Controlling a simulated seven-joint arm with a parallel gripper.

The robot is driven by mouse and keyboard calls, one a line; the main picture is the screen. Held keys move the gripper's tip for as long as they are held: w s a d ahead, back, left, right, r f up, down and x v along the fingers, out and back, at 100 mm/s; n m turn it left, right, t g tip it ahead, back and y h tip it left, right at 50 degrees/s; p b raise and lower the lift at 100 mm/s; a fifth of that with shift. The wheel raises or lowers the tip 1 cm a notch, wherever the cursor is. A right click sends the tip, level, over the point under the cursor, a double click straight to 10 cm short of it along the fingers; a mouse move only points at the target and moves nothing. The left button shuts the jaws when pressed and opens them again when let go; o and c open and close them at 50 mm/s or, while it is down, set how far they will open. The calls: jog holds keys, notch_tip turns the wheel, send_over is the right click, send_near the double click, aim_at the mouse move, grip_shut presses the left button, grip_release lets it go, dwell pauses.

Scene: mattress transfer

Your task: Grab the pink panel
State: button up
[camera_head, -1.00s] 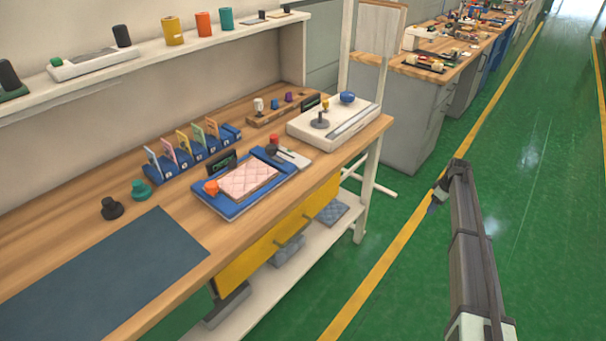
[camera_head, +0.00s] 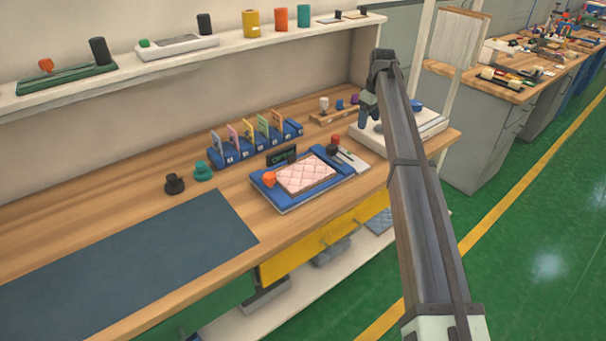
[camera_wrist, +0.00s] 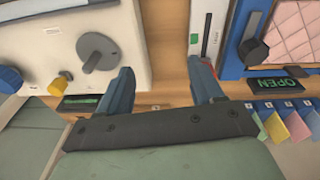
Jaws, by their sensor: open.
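A thin upright pink panel (camera_head: 233,137) stands in a blue slotted rack (camera_head: 248,150) on the wooden bench, between a light blue and a yellow panel. It also shows in the wrist view (camera_wrist: 297,126), at the right. A pink quilted pad (camera_head: 305,174) lies flat on a blue tray (camera_head: 274,199) in front of the rack. My gripper (camera_head: 367,112) is open and empty, near the white device at the bench's right end, to the right of the rack. In the wrist view its two fingers (camera_wrist: 163,78) point apart with bench wood between them.
The white device (camera_head: 427,125) with a knob stands at the bench's right end. An OPEN sign (camera_head: 281,156) stands between tray and rack. Black and green knobs (camera_head: 203,171) sit left of the rack. A shelf (camera_head: 120,80) runs above. The dark mat (camera_head: 130,265) is bare.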

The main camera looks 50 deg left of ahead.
jog(key=s+a+r, duration=0.2)
jog(key=s+a, duration=0.1)
jog(key=s, duration=0.5)
jog(key=s+a+r+m+h, duration=0.1)
jog(key=s+a, duration=0.1)
jog(key=s, duration=0.7)
jog(key=s+a+r, duration=0.2)
jog(key=s+a, duration=0.1)
jog(key=s, duration=0.5)
send_over(293, 154)
jog(key=shift+g, duration=0.3)
notch_tip(293, 154, down, 8)
jog(key=shift+f, duration=0.2)
jog(key=shift+s+a+f, duration=0.1)
jog(key=shift+f, duration=1.25)
jog(key=shift+s+a+f, duration=0.1)
jog(key=shift+f, duration=1.25)
grip_shut()
